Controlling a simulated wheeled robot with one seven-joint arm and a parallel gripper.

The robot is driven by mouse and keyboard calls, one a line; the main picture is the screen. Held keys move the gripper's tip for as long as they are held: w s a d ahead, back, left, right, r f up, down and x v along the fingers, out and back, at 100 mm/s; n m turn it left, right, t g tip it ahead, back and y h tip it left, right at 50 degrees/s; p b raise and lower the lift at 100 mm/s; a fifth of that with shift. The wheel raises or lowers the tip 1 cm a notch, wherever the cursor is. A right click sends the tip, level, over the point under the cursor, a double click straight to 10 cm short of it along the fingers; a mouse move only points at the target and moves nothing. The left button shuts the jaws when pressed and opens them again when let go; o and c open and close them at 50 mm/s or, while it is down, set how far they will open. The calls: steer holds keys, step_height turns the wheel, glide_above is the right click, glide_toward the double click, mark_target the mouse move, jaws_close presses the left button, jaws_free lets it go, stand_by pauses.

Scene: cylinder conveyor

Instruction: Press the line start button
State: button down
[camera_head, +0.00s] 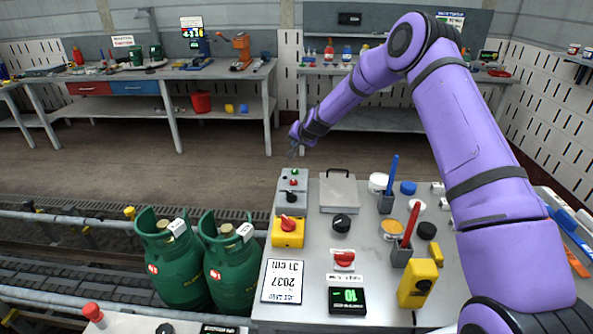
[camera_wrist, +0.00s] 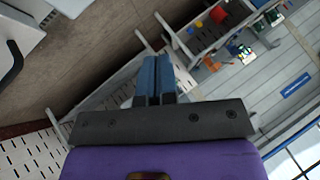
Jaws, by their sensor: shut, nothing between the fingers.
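A grey control box (camera_head: 278,205) stands at the far left edge of the grey console top. It carries a small green button (camera_head: 294,172), a red button (camera_head: 293,182) and a black knob (camera_head: 291,196). I cannot read which one is the line start button. My gripper (camera_head: 292,154) is above and beyond the box's far end, apart from it in the picture. In the wrist view the blue fingers (camera_wrist: 154,78) are shut together with nothing between them. The buttons do not show in the wrist view.
A yellow box with a red knob (camera_head: 287,225) sits just nearer than the control box. A grey case (camera_head: 338,192) stands to its right. Green gas cylinders (camera_head: 178,262) stand at the left by the conveyor. Pen holders, caps and a display crowd the console. The floor beyond is clear.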

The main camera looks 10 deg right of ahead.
mark_target(296, 170)
stand_by(0.3)
steer(key=shift+f, duration=4.35)
steer(key=shift+f, duration=0.15)
steer(key=shift+f, duration=0.25)
steer(key=shift+f, duration=0.45)
steer(key=shift+r, duration=0.85)
steer(key=shift+r, duration=0.1)
steer(key=shift+r, duration=2.4)
